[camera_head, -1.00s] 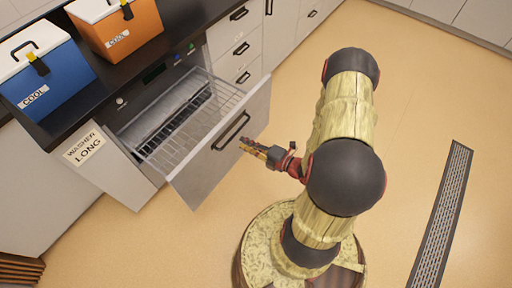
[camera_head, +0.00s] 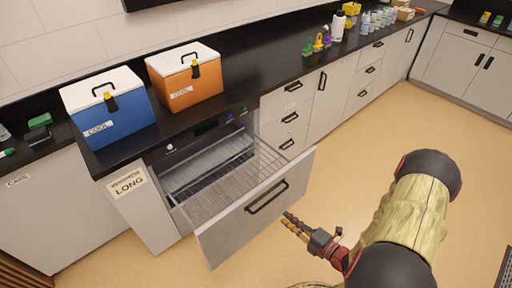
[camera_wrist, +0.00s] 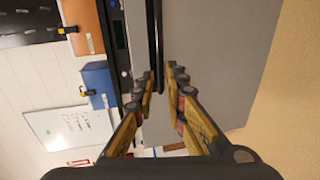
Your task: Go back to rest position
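My gripper (camera_head: 288,220) is in front of the open washer drawer, just right of and below its dark handle (camera_head: 267,198). In the wrist view my gripper (camera_wrist: 164,76) has its two fingers apart, with nothing held between them. The handle (camera_wrist: 156,45) shows beyond the fingertips, and a gap seems to lie between them. The drawer (camera_head: 245,222) is pulled out, its wire rack (camera_head: 225,190) empty. My arm runs down the right side of the head view.
A blue cooler box (camera_head: 112,118) and an orange one (camera_head: 188,88) stand on the black counter. Several bottles (camera_head: 338,25) stand farther along it. Open floor (camera_head: 390,125) lies to the right.

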